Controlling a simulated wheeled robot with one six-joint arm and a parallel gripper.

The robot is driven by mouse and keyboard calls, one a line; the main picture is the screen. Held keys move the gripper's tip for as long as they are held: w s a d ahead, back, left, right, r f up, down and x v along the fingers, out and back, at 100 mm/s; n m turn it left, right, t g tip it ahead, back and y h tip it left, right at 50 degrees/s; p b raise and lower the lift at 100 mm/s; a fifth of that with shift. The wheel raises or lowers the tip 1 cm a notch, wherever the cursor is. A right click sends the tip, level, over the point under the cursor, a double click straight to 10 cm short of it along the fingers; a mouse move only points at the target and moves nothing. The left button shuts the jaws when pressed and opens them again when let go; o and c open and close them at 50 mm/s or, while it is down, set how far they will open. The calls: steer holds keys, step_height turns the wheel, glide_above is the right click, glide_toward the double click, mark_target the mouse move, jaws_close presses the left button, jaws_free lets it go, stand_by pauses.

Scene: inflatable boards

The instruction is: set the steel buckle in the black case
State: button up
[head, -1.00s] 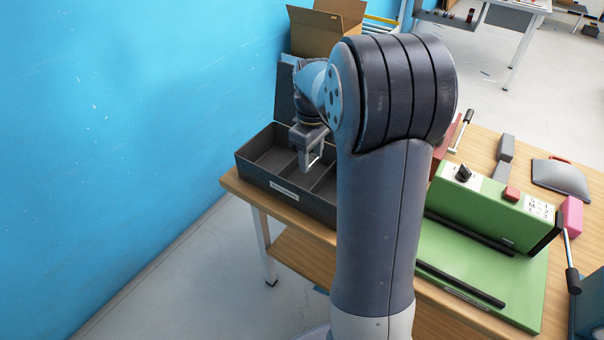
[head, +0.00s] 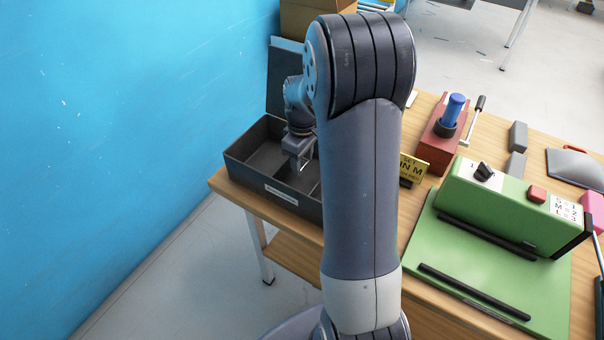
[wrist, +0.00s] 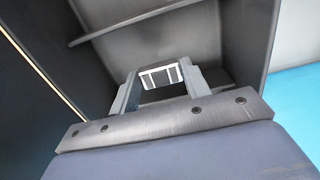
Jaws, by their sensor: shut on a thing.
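The black case (head: 242,177) stands open at the left end of the wooden bench, with its lid up at the back. Dividers (wrist: 132,22) split its inside into compartments. My gripper (head: 299,164) points down into the case, near its right part. It is shut on the steel buckle (wrist: 161,76), a small bright slotted frame between the fingertips in the wrist view. In the head view only a light glint of the buckle shows at the fingers. My arm hides the right end of the case. I cannot tell whether the buckle touches the case floor.
A blue wall (head: 110,140) runs close along the left. A cardboard box (head: 300,20) is behind the case.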

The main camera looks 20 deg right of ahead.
mark_target(302, 181)
steer(key=shift+f, duration=2.5)
steer(key=shift+f, duration=0.15)
steer(key=o, duration=1)
steer(key=shift+c, duration=0.2)
step_height(302, 181, up, 12)
steer(key=shift+r, duration=0.15)
